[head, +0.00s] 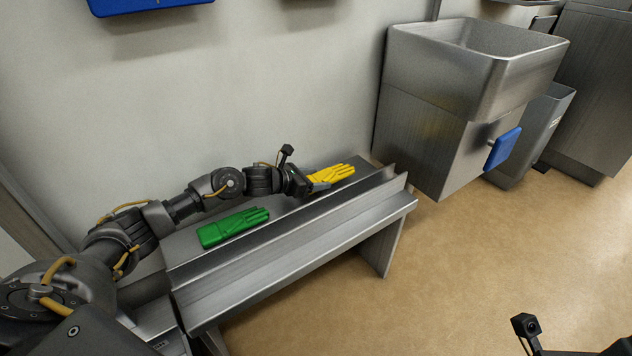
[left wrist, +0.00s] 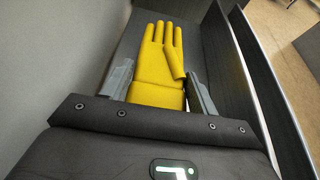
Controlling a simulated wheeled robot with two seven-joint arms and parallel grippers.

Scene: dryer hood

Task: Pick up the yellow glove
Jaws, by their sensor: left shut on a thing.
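The yellow glove (head: 332,173) is at the far right end of the metal bench, with its fingers pointing right in the head view. My left gripper (head: 316,184) is shut on its cuff end. In the left wrist view the glove (left wrist: 158,65) lies between the two grey fingers of my left gripper (left wrist: 158,85), its fingers pointing away. I cannot tell whether the glove is clear of the bench surface. My right gripper does not show clearly; only a small part of my right arm is at the lower right of the head view.
A green glove (head: 233,227) lies on the metal bench (head: 300,254), left of the yellow one and near my left arm. A raised metal lip runs along the bench's front. The wall is close behind. A large steel basin (head: 455,75) stands to the right. Open floor lies in front.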

